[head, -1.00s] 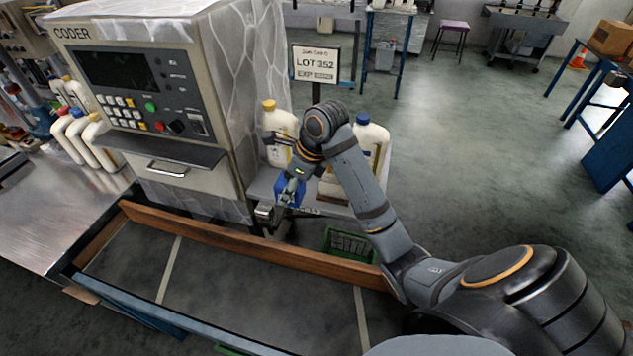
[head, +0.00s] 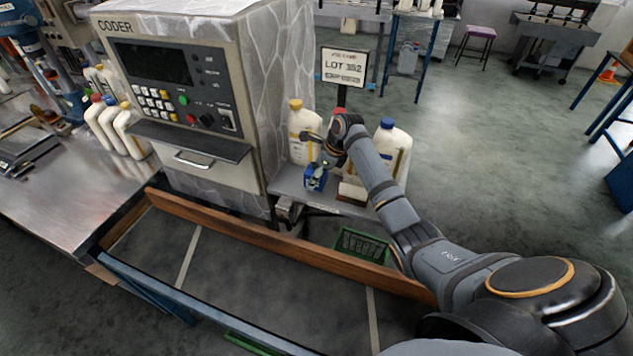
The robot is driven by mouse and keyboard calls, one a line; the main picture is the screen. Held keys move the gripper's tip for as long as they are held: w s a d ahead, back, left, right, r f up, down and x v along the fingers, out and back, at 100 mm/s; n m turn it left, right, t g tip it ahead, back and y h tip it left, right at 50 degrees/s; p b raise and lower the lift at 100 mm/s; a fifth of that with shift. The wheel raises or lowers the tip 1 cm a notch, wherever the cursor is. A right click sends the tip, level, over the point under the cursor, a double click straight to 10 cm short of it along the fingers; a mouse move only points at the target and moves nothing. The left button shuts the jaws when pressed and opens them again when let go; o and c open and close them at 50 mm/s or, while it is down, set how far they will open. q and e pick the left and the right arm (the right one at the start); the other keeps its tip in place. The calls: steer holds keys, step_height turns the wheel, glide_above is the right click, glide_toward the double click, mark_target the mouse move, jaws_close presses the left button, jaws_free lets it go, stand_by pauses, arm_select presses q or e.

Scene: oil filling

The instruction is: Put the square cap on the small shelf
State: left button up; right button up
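A small blue, box-like piece (head: 315,178), which looks like the square cap, sits at the front left of the small grey shelf (head: 287,184) beside the coder. My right gripper (head: 322,158) is just above and behind it, at the end of the arm reaching in from the right. The gripper is small and dark against the bottles, so its finger opening is unclear. The blue piece looks apart from it. My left gripper is out of view.
White jugs with a yellow cap (head: 304,135) and a blue cap (head: 388,150) stand on the shelf. A pale block (head: 350,192) lies at its front edge. The LOT sign (head: 343,67) rises behind. The coder (head: 185,100) walls off the left. A green crate (head: 361,245) is below.

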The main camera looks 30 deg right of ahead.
steer(key=shift+f+p, duration=0.5)
steer(key=shift+f, duration=1.15)
steer(key=shift+d+f, duration=0.1)
steer(key=o, duration=1.1)
steer(key=shift+o, duration=0.2)
steer(key=b+v, duration=0.1)
steer(key=v, duration=1.1)
